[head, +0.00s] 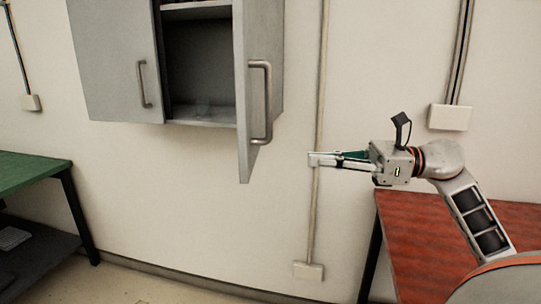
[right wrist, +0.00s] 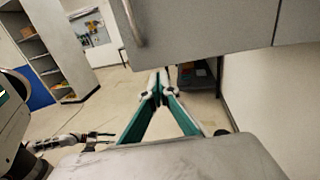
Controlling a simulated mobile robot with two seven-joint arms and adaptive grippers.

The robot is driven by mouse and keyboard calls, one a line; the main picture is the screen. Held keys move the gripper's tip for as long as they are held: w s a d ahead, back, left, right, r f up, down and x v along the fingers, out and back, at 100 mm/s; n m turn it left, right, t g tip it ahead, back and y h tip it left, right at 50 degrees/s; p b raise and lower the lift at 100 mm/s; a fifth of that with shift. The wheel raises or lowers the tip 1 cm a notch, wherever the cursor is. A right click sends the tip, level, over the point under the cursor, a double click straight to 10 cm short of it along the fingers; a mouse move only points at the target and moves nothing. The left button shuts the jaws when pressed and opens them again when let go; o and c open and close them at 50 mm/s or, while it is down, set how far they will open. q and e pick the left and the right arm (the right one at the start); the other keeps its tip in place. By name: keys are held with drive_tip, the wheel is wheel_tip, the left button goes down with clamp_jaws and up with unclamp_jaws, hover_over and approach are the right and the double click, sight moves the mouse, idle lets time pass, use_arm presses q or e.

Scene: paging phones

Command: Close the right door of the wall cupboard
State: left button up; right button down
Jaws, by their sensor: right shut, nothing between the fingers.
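The grey wall cupboard (head: 200,122) hangs on the wall. Its right door (head: 243,80) stands open, swung out toward me, with a bar handle (head: 262,100) on its outer face. The left door (head: 118,60) looks shut. My right gripper (head: 312,159) is shut and empty, to the right of the open door and about level with its lower edge, apart from it. In the right wrist view its fingertips (right wrist: 158,82) show below the door's outer face (right wrist: 200,25). My left gripper (right wrist: 105,138) shows small at the lower left there; its jaw opening is unclear.
A red-topped table (head: 440,225) stands under my right arm. A green-topped table (head: 30,170) stands at the left. A conduit (head: 318,215) runs down the wall behind my right gripper. The space between gripper and door is clear. A shelf unit (right wrist: 45,55) stands farther off.

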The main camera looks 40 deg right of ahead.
sight(254, 157)
drive_tip(key=p+x, duration=0.2)
drive_tip(key=x, duration=0.6)
drive_tip(key=shift+w+a+r, duration=0.15)
drive_tip(key=shift+w+a, duration=0.05)
drive_tip(key=shift+a, duration=0.1)
drive_tip(key=shift+w+a, duration=0.45)
drive_tip(key=shift+w, duration=0.05)
drive_tip(key=shift+w+a, duration=0.1)
drive_tip(key=shift+a, duration=0.05)
